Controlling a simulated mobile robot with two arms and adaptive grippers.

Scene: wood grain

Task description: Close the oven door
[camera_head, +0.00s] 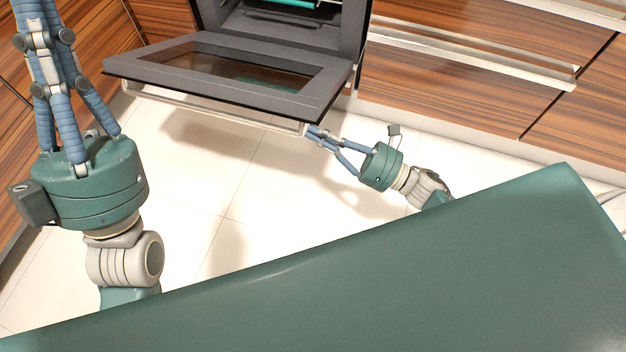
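The oven (358,28) is at the top middle, and its door (318,96) is swung down, open, with a dark glass window. A pale handle bar (205,111) runs along the door's outer edge. My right gripper (318,134) is below the door's right corner, with its blue fingertips at the right end of the handle. I cannot tell whether they touch it or how far they are closed. My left gripper (45,8) is at the upper left, left of the door and apart from it. Its fingers point up, and their tips are cut off by the frame edge.
Wood-grain cabinets (450,85) with long pale handles (470,50) stand right of the oven. More wood panels (100,32) are at the left. The pale tiled floor (215,175) below the door is clear. My own green body fills the bottom.

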